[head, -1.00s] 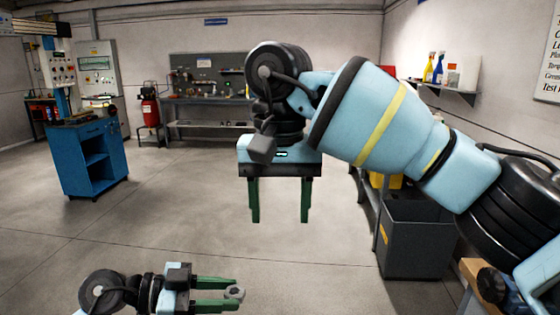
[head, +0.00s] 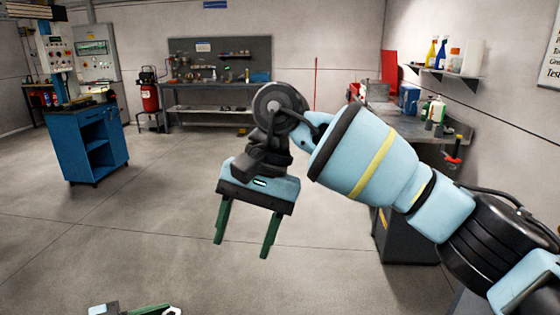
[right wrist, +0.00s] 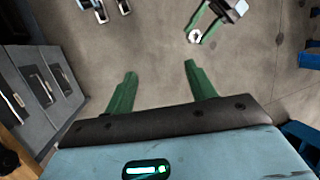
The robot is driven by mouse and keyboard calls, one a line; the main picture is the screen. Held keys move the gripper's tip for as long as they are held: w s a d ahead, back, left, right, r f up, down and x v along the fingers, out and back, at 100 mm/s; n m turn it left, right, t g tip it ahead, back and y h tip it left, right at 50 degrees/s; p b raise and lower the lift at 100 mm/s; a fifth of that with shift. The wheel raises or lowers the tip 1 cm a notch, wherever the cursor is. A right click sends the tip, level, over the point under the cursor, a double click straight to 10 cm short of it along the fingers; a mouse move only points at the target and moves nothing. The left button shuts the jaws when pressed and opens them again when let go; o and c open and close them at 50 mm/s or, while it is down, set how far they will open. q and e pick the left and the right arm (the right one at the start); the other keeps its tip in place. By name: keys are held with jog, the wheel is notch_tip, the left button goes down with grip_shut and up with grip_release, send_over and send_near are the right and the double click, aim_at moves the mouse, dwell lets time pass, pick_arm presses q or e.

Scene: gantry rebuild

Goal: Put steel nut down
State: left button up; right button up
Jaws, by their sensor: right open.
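The steel nut (head: 172,312) is a small pale ring at the bottom edge of the head view, mostly cut off. It shows whole in the right wrist view (right wrist: 195,36), at the fingertips of my left gripper (right wrist: 203,32), which is shut on it in the air. Only a sliver of that gripper shows in the head view. My right gripper (head: 241,250) is open and empty, its green fingers pointing down over the floor. In the right wrist view (right wrist: 160,68) its fingers are wide apart, with the nut beyond them.
A blue cabinet (head: 95,145) stands at the left. A workbench (head: 215,90) with a pegboard stands at the back wall. A grey-topped bench (head: 440,152) with bottles and a blue container (head: 409,100) is at the right, partly behind my right arm. The floor between is clear.

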jog(key=s+a+f+m+g+y, duration=0.5)
jog(key=s+a+g+y, duration=0.15)
jog(key=y, duration=0.25)
jog(key=w+d+f+m+t+y, duration=0.25)
jog(key=m+t, duration=0.45)
jog(key=m, duration=0.4)
jog(key=w+d+f+m+t+y, duration=0.1)
jog(key=d+f+m+t+y, duration=0.25)
jog(key=m+t, duration=0.55)
jog(key=w+d+f+m+t+y, duration=0.25)
jog(key=m+t+y, duration=0.2)
jog(key=m, duration=0.85)
jog(key=s+d+f+m+t+h, duration=0.2)
jog(key=d+f+m+t+h, duration=0.55)
jog(key=f+m+h, duration=0.7)
jog(key=s+d+f+m+g+h, duration=0.3)
jog(key=s+d+f+m+g, duration=0.2)
jog(key=s+d+f+m, duration=0.3)
jog(key=s+d+f+m+g+h, duration=0.3)
jog(key=s+d+f+m+g, duration=0.2)
jog(key=s+f, duration=0.8)
jog(key=s+d+m, duration=0.3)
jog(key=shift+f, duration=0.25)
